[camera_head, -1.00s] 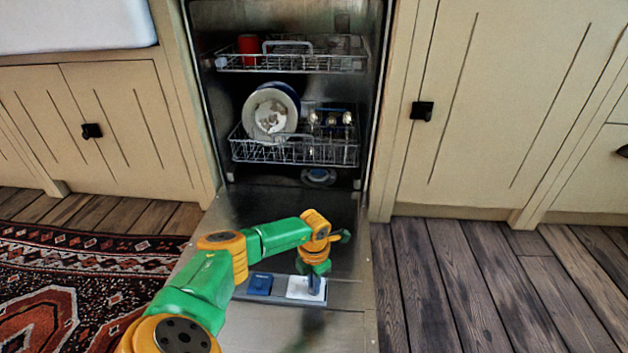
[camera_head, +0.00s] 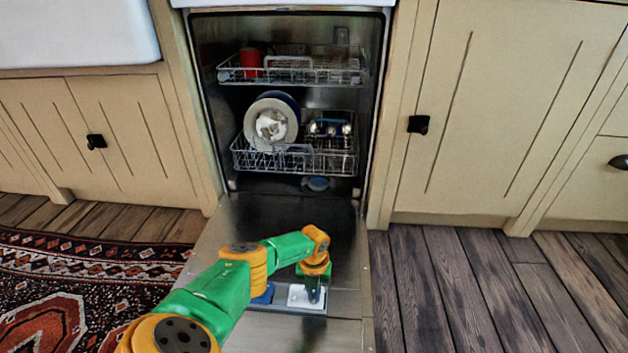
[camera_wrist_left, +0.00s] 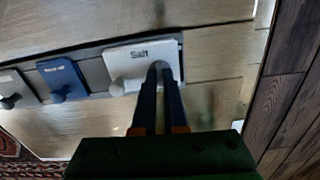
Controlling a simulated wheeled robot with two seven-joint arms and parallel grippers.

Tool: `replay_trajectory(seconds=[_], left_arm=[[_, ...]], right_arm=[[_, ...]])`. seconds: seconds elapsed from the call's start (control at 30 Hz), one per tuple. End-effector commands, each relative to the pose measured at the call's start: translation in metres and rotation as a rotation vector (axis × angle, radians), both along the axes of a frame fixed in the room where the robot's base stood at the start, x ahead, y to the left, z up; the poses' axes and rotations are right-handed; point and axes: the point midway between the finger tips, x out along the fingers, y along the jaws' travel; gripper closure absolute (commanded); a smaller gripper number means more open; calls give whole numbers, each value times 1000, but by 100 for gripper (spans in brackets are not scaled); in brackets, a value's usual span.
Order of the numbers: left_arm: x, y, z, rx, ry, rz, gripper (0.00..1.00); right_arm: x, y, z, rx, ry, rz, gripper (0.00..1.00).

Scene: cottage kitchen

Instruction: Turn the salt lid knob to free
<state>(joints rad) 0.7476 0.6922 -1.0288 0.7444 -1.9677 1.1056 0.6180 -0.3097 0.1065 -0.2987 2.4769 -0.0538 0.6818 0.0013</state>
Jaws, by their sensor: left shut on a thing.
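The salt lid (camera_head: 297,303) is a white plate set in the open dishwasher door. In the left wrist view the lid (camera_wrist_left: 129,54) carries the word "Salt" and a pale tab at its near left edge. My left gripper (camera_head: 314,299) points down over the lid's right part. In the left wrist view its two dark fingers (camera_wrist_left: 159,72) are shut on the salt lid knob (camera_wrist_left: 159,66), mostly hidden between the tips; its turn angle cannot be told. My right gripper is not in view.
A blue lid (camera_wrist_left: 62,77) sits left of the salt lid, with a paler lid (camera_wrist_left: 10,84) beyond it. The dishwasher door (camera_head: 235,225) lies open. The lower rack (camera_head: 320,162) holds plates (camera_head: 271,124). A patterned rug (camera_head: 60,290) lies left, bare planks right.

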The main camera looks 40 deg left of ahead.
Motion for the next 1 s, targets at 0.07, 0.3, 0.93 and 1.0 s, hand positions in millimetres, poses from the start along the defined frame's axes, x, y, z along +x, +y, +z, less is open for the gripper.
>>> replay_trajectory(seconds=[0.07,0.3,0.93,1.0], left_arm=[[1,0,1,1,-4,25,100],[2,0,1,0,-5,68,100],[1,0,0,0,-4,73,60],[1,0,0,1,-3,72,60]], right_arm=[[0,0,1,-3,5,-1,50],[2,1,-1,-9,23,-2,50],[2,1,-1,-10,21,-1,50],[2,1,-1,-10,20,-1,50]])
